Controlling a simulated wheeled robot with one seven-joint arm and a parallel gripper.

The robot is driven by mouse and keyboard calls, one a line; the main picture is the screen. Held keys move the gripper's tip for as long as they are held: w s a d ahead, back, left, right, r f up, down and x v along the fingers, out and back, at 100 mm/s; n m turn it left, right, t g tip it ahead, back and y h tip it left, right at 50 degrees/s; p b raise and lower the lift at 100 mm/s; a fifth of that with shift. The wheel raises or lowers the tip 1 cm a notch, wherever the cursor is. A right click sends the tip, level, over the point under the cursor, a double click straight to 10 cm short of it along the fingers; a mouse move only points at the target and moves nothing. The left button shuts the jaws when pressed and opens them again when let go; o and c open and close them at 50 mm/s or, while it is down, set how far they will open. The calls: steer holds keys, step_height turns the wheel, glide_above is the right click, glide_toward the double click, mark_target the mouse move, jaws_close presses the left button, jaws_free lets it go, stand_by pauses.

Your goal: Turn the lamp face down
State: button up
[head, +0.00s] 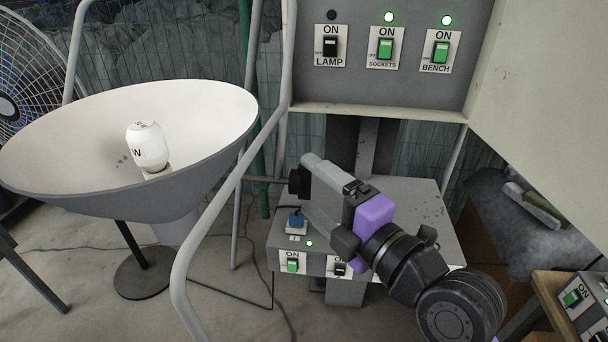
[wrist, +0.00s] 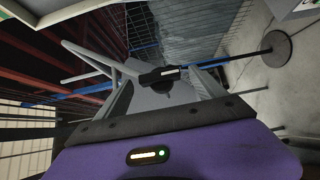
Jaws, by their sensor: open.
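The lamp is a wide grey bowl-shaped shade (head: 60,202) at the left of the head view. Its white inside faces up, tilted toward the camera, and a white bulb (head: 148,147) stands in it. A thin dark rod shows right of the shade, near a black knob-like piece (head: 298,183). My gripper (head: 312,182) points left, with its open grey fingers near this piece; contact cannot be told. The shade is well left of the fingers. In the wrist view a black piece (wrist: 160,77) shows between or just beyond the grey fingers.
A grey tube frame (head: 232,180) runs between the shade and my gripper. Above is a panel (head: 410,90) with LAMP, SOCKETS and BENCH switches; the lamp indicator is dark, the other two green. A box with a blue plug (head: 296,221) stands below my gripper. A fan (head: 22,62) is far left.

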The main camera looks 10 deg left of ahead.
mark_target(308, 186)
steer(key=shift+p+x, duration=0.35)
steer(key=shift+x, duration=1.2)
steer(key=shift+c, duration=0.2)
jaws_close()
